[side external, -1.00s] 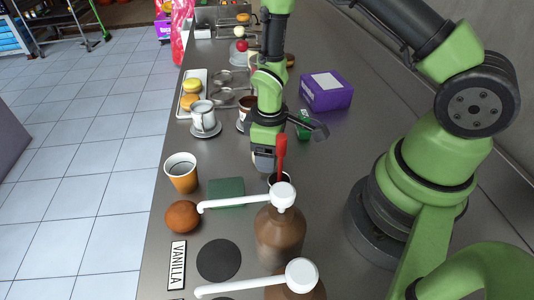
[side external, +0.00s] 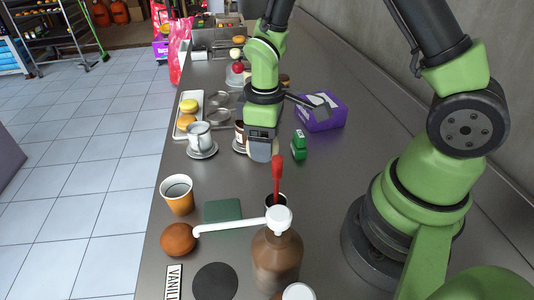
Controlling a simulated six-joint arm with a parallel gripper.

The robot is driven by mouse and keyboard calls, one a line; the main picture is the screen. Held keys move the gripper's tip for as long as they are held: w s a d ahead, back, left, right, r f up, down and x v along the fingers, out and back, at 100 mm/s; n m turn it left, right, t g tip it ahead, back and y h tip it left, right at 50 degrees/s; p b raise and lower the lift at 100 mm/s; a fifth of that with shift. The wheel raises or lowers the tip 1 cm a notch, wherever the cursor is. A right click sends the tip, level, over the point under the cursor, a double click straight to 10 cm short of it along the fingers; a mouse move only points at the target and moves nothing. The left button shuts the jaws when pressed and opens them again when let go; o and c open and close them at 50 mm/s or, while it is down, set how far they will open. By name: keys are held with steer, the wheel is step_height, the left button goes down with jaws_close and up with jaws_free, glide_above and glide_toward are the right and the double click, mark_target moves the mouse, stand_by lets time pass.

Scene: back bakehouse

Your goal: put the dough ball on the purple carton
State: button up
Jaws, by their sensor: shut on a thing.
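The purple carton (side external: 318,116) stands towards the back right of the counter, with a pale label on top. My gripper (side external: 260,153) points down over the middle of the counter, left of the carton and nearer the camera. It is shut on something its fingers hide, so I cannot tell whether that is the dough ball. A round brown ball (side external: 178,240) lies at the front left, apart from my gripper, beside the white pump nozzle. I cannot tell whether it is the dough ball.
A red-handled utensil (side external: 277,174) stands up close to my gripper. A small green object (side external: 299,145) is between gripper and carton. A brown pump bottle (side external: 278,258), orange cup (side external: 177,196) and dark green block (side external: 222,211) stand in front. Cups and a pastry tray (side external: 182,133) are left.

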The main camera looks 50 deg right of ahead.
steer(key=w+d+r+m, duration=0.2)
steer(key=w+d+m, duration=0.1)
steer(key=d, duration=0.3)
steer(key=w+d+r+m, duration=0.2)
steer(key=d, duration=0.4)
steer(key=m, duration=0.7)
glide_above(322, 102)
step_height(322, 102, down, 2)
steer(key=shift+f, duration=2.15)
steer(key=o, duration=1)
steer(key=shift+f, duration=0.1)
steer(key=shift+c, duration=0.2)
